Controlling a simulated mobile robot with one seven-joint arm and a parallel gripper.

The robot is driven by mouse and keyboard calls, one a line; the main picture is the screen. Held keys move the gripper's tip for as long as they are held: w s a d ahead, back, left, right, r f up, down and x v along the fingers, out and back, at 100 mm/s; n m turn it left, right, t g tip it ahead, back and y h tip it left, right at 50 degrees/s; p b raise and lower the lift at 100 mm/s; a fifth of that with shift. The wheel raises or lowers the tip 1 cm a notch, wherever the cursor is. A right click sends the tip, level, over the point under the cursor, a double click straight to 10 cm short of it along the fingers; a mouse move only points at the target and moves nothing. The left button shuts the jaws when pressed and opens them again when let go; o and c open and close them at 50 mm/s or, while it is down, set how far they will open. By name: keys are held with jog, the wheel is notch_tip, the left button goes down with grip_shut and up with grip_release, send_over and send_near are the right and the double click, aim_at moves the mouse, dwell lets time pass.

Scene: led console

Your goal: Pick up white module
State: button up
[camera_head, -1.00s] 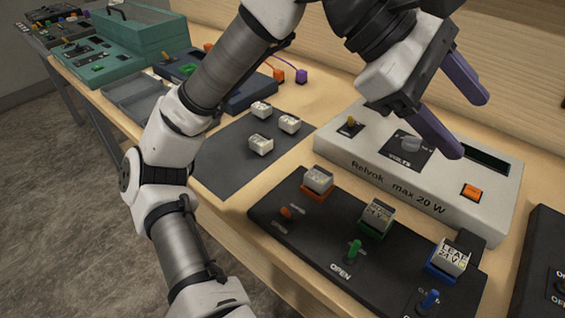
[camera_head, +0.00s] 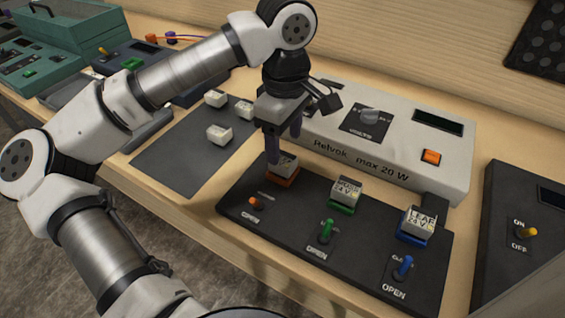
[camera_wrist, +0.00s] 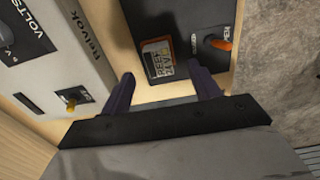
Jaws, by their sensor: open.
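White modules with printed labels sit on a black panel (camera_head: 300,235). One module (camera_head: 287,166) sits in an orange socket at the panel's left end; it also shows in the wrist view (camera_wrist: 158,62). A second module (camera_head: 346,191) is in a green socket, and a third (camera_head: 420,221) in a blue socket. Three more white modules, including one at the front (camera_head: 219,134), lie on a dark grey mat (camera_head: 170,160). My gripper (camera_head: 284,143) is open and points down above the orange-socket module, partly covering it. In the wrist view that module appears between and just beyond the fingertips.
A white power supply (camera_head: 455,160) marked Relvok stands directly behind the panel. Orange, green and blue toggle switches (camera_head: 255,202) stand in front of the sockets. Another black box with a yellow switch (camera_head: 525,232) stands at the right. Teal boxes (camera_head: 75,50) are at the far left.

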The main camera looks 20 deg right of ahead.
aim_at(283, 158)
jog(key=shift+w+f+p, duration=0.15)
jog(key=shift+f+p, duration=0.35)
jog(key=shift+f, duration=0.9)
jog(key=shift+w+f+p, duration=0.1)
jog(key=shift+f+p, duration=0.35)
jog(key=shift+f, duration=0.9)
jog(key=shift+c, duration=0.3)
jog(key=c, duration=1)
jog(key=shift+r, duration=0.1)
notch_tip(283, 158, up, 27)
jog(key=shift+f+b, duration=0.1)
jog(key=shift+b, duration=0.4)
jog(key=shift+r, duration=0.5)
jog(key=shift+c, duration=0.2)
jog(key=shift+a, duration=0.15)
